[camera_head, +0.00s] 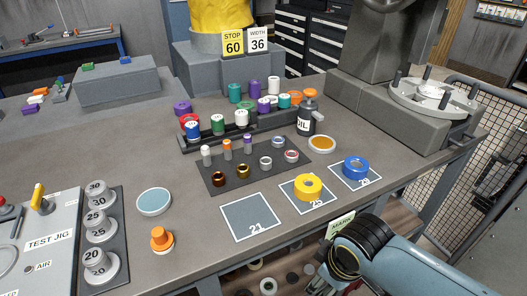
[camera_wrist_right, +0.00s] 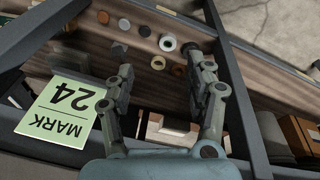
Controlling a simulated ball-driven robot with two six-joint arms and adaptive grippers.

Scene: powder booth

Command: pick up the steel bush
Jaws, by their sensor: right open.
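A small silvery ring that looks like the steel bush (camera_head: 265,162) stands on the dark mat (camera_head: 217,184) at the middle of the bench, in the front row between a brass ring (camera_head: 243,171) and a red-and-silver ring (camera_head: 291,156). My right gripper (camera_head: 322,284) is low at the bottom edge of the head view, off the bench's front edge and well apart from the bush. In the right wrist view the right gripper (camera_wrist_right: 162,72) is open, with nothing between its fingers. My left gripper is not in view.
Numbered pads lie in front of the mat, two with a yellow ring (camera_head: 308,187) and a blue ring (camera_head: 355,167). An oil can (camera_head: 309,113) and a rack of coloured spools stand behind. A MARK 24 card (camera_wrist_right: 58,112) and a lower shelf with loose rings (camera_wrist_right: 167,43) are near my right gripper.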

